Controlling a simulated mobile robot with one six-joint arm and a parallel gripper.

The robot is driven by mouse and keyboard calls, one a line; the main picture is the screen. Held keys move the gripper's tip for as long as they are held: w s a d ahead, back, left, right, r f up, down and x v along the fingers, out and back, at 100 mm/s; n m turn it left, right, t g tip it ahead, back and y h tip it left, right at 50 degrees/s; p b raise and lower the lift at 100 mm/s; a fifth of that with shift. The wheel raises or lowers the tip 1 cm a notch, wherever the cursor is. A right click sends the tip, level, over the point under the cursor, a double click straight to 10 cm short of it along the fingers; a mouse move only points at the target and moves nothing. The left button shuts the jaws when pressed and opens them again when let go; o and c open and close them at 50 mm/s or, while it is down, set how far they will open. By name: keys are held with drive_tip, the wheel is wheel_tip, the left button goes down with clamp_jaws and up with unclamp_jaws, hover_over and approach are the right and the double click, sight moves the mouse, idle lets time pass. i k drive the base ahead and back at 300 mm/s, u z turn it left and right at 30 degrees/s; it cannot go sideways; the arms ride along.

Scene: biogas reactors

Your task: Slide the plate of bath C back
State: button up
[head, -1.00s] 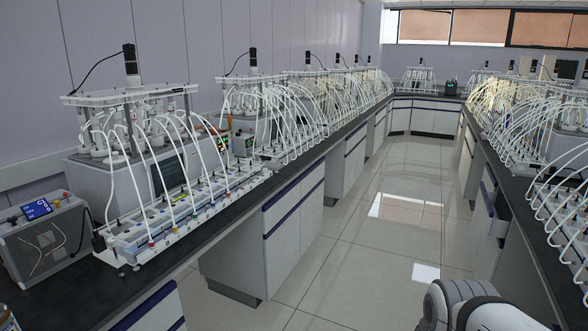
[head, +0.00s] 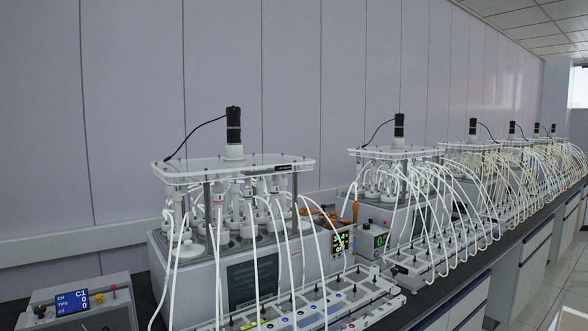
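The nearest bath (head: 185,275) is a grey-white box with a dark front window, standing on the left of the bench. A clear plate (head: 200,171) with a black motor (head: 233,126) on top sits above its bottles, held on posts. No letter is readable on the bath itself. A second bath with a similar clear plate (head: 405,152) and motor stands to its right, and more follow along the bench. Which one is bath C is not plainly marked, though a small blue screen (head: 80,302) at the lower left seems to read "C1". My gripper is not in view.
White tubes (head: 258,270) arch from the bottles down to a long valve block (head: 350,300) in front of the nearest bath. A controller with a lit display (head: 340,243) stands between the two nearest baths. A panelled wall (head: 300,60) is close behind. Aisle floor shows at the lower right.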

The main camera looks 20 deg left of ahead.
sight(168, 170)
drive_tip(key=u, duration=0.65)
drive_tip(key=i, duration=1.45)
drive_tip(key=u, duration=0.65)
drive_tip(key=k, duration=0.85)
drive_tip(key=u, duration=0.15)
drive_tip(key=i, duration=0.9)
drive_tip(key=z, duration=0.1)
